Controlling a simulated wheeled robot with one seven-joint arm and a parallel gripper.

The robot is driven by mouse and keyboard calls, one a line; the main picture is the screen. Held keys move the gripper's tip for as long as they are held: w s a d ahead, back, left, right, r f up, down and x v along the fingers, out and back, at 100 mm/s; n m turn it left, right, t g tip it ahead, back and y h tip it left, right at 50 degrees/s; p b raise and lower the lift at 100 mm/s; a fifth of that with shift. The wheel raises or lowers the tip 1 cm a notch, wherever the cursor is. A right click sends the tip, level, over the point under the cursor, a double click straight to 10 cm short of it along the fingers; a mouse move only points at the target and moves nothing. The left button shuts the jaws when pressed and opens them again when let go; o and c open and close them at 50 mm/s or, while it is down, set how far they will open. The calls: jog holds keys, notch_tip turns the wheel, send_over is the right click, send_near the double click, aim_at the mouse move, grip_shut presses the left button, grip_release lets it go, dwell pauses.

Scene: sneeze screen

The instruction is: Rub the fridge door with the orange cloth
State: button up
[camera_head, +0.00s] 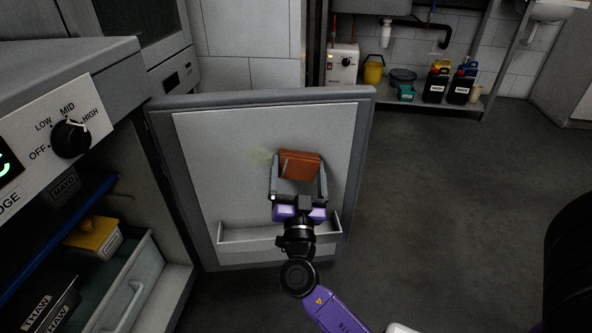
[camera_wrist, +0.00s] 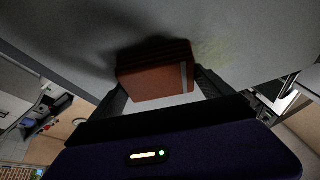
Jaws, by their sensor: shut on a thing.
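The fridge door (camera_head: 225,150) stands open, its pale inner panel facing me. The folded orange cloth (camera_head: 300,165) is between the fingers of my gripper (camera_head: 299,178), which is shut on it. In the wrist view the cloth (camera_wrist: 155,75) is against or very close to the door panel (camera_wrist: 240,25); exact contact I cannot tell. My gripper (camera_wrist: 158,88) shows there with a finger on each side of the cloth. A faint yellowish smear (camera_head: 262,156) is on the panel just left of the cloth; it also shows in the wrist view (camera_wrist: 212,48).
A door shelf (camera_head: 240,236) juts out below the gripper. The fridge interior at left holds a yellow-lidded tub (camera_head: 95,236) and a drawer (camera_head: 130,290). A control knob (camera_head: 71,138) is above. Bottles (camera_head: 436,84) stand on a far low shelf. The floor (camera_head: 450,200) at right is clear.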

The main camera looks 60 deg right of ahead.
send_near(246, 153)
jog(key=shift+w+d+r, duration=0.1)
jog(key=shift+w+d, duration=0.35)
jog(key=shift+d, duration=0.4)
jog(key=shift+w+d+r, duration=0.1)
jog(key=shift+w+d, duration=0.3)
jog(key=shift+d, duration=0.45)
jog(key=shift+w+d+r, duration=0.1)
jog(key=shift+w+d, duration=0.35)
jog(key=shift+d, duration=0.4)
jog(key=shift+d+r, duration=0.1)
jog(key=shift+r, duration=0.9)
jog(key=shift+s+d+f, duration=0.1)
jog(key=shift+s+d, duration=1.05)
jog(key=shift+s, duration=0.5)
jog(key=shift+s+d+r, duration=0.1)
jog(key=shift+s+d, duration=1.1)
jog(key=shift+s, duration=0.45)
jog(key=shift+s+d+f, duration=0.1)
jog(key=shift+s+d, duration=1.05)
jog(key=shift+s, duration=0.5)
jog(key=shift+w+a, duration=1.2)
jog(key=shift+w, duration=0.45)
jog(key=shift+w+a, duration=1.2)
jog(key=shift+w, duration=0.5)
jog(key=shift+w+a, duration=1.2)
jog(key=shift+w, duration=0.45)
jog(key=s+a, duration=0.3)
jog(key=a, duration=0.2)
jog(key=shift+s, duration=0.25)
